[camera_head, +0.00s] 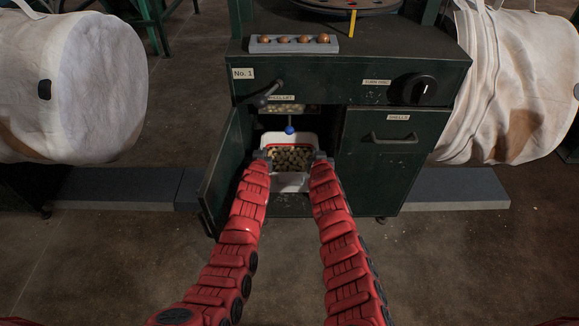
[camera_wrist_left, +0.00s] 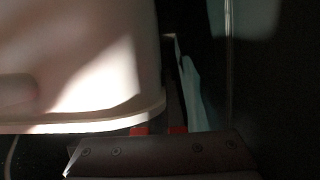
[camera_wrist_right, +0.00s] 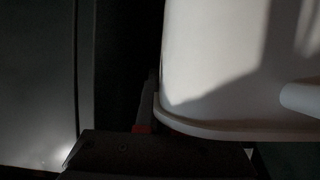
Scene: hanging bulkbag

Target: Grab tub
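A white tub (camera_head: 290,184) with brown nuts inside stands in the open lower compartment of the green machine, under a blue knob (camera_head: 289,130). My left gripper (camera_head: 264,156) is at the left side of its rim and my right gripper (camera_head: 319,157) at the right side. In the left wrist view the tub wall (camera_wrist_left: 85,60) meets the closely spaced fingers (camera_wrist_left: 160,125). In the right wrist view one finger lies against the rim of the tub (camera_wrist_right: 220,70); the other is hidden behind it. Both grippers look shut on the rim.
The compartment door (camera_head: 226,165) hangs open on the left, close to my left arm. A closed drawer front marked shells (camera_head: 385,165) is on the right. A tray of several nuts (camera_head: 293,44) sits on top. White bulk bags (camera_head: 75,85) hang on both sides.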

